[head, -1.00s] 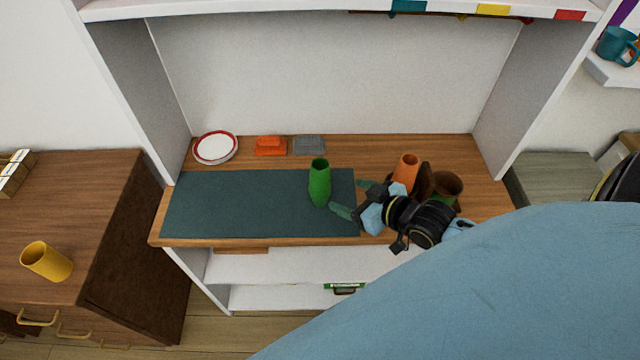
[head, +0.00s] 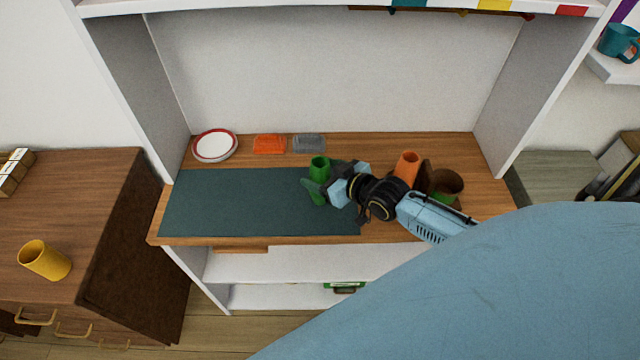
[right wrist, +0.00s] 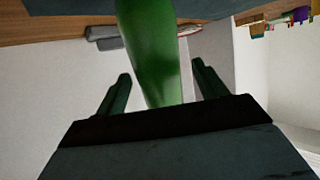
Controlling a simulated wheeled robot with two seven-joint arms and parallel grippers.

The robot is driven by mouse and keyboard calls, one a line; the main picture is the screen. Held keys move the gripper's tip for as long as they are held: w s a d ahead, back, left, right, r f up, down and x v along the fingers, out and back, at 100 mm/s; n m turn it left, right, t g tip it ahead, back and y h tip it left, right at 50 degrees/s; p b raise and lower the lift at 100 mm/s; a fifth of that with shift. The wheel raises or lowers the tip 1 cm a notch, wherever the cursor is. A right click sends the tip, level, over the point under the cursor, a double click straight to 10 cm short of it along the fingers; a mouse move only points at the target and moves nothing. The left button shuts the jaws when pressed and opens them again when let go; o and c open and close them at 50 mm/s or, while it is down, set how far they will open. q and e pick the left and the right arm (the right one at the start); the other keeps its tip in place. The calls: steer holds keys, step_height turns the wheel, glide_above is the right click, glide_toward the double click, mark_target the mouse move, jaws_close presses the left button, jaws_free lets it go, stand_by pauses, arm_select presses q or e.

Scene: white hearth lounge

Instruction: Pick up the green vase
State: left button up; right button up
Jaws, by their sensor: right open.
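The green vase (head: 319,168) stands upright on the dark mat (head: 230,202) near its right end. My right gripper (head: 322,180) is open at the vase, with its fingers on either side of it and partly hiding its body. In the right wrist view the vase (right wrist: 150,50) reaches in between the two open fingers (right wrist: 160,92), with a visible gap to the right finger. My left gripper is not in view.
An orange vase (head: 407,166) and a brown pot (head: 446,184) stand just right, close to my right arm. A red-rimmed plate (head: 215,146), an orange dish (head: 269,145) and a grey dish (head: 309,143) lie at the back. The mat's left part is clear.

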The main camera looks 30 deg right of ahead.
steer(key=x, duration=0.3)
steer(key=shift+w, duration=0.1)
steer(key=c, duration=1.2)
